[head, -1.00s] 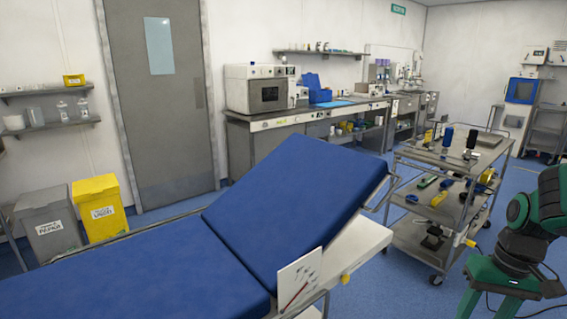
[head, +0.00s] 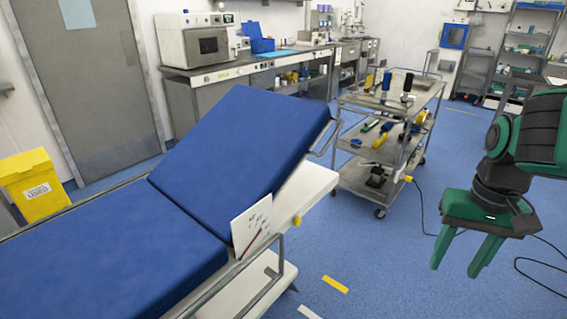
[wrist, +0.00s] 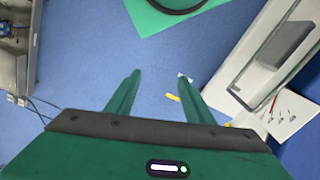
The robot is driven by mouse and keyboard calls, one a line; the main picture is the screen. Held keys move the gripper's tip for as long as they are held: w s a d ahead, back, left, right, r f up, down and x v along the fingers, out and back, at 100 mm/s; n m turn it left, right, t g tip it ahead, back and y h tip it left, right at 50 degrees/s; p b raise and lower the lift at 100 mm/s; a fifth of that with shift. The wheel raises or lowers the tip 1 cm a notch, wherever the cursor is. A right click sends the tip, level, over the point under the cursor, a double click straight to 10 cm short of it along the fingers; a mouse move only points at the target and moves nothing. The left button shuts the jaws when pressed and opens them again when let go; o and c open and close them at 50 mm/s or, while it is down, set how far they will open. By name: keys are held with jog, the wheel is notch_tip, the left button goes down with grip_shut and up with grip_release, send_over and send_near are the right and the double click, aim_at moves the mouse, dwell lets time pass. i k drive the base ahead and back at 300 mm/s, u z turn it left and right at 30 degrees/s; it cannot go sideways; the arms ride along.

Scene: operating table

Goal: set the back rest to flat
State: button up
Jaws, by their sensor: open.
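The blue back rest (head: 248,150) of the operating table is tilted up, its raised end toward the trolley. The flat blue seat section (head: 110,250) lies at the lower left. A white angle plate (head: 251,225) with a red pointer stands at the hinge side. A yellow knob (head: 297,221) sits on the white side frame below the back rest. My gripper (head: 457,255) is open and empty, right of the table and apart from it, fingers pointing down. In the wrist view my gripper (wrist: 157,92) is over blue floor, with the angle plate (wrist: 288,113) at right.
A steel trolley (head: 383,106) with tools stands behind the back rest. A cable lies on the floor near it. A yellow bin (head: 36,187) stands at left. A workbench (head: 240,66) runs along the back wall. Floor between the table and my gripper is clear, with yellow and white markings.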

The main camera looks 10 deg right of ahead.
aim_at(248, 148)
jog(key=k, duration=0.55)
jog(key=u, duration=0.45)
jog(key=i, duration=1.4)
jog(key=z, duration=0.45)
